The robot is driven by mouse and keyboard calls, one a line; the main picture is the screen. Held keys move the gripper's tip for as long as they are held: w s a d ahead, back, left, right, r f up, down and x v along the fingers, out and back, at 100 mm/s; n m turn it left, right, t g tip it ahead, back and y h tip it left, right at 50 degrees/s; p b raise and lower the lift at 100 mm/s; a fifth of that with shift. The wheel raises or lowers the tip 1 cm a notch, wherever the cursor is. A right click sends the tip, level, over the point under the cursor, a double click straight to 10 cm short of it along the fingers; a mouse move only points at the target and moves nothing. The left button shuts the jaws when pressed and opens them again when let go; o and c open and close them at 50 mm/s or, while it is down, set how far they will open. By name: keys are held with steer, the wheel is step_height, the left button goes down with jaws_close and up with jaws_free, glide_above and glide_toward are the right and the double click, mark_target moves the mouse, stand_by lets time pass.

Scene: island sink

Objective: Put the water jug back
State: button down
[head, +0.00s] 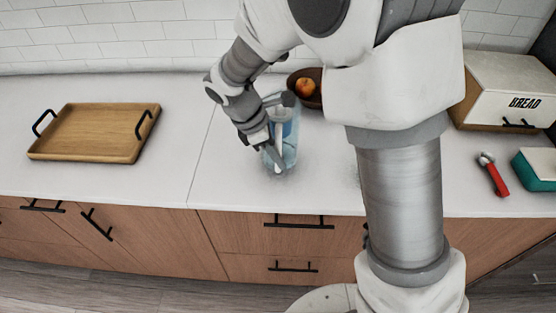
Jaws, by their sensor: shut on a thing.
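The water jug (289,150) is a clear, bluish vessel near the middle of the white counter, close to its front edge. It looks upright. My gripper (277,162) is at the jug's left front side, shut on it, with a pale finger against the jug. My wrist and forearm hide part of the jug's top and left side. I cannot tell whether the jug's base touches the counter.
A wooden tray (95,133) with black handles lies at left. A brown bowl (314,102) with an orange fruit (305,87) is behind the jug. At right are a bread box (510,90), a red-handled tool (496,180) and a teal container (537,172). Counter between tray and jug is clear.

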steer(key=shift+f, duration=1.3)
steer(key=shift+f, duration=0.1)
steer(key=c, duration=0.8)
jaws_free()
steer(key=v, duration=1.2)
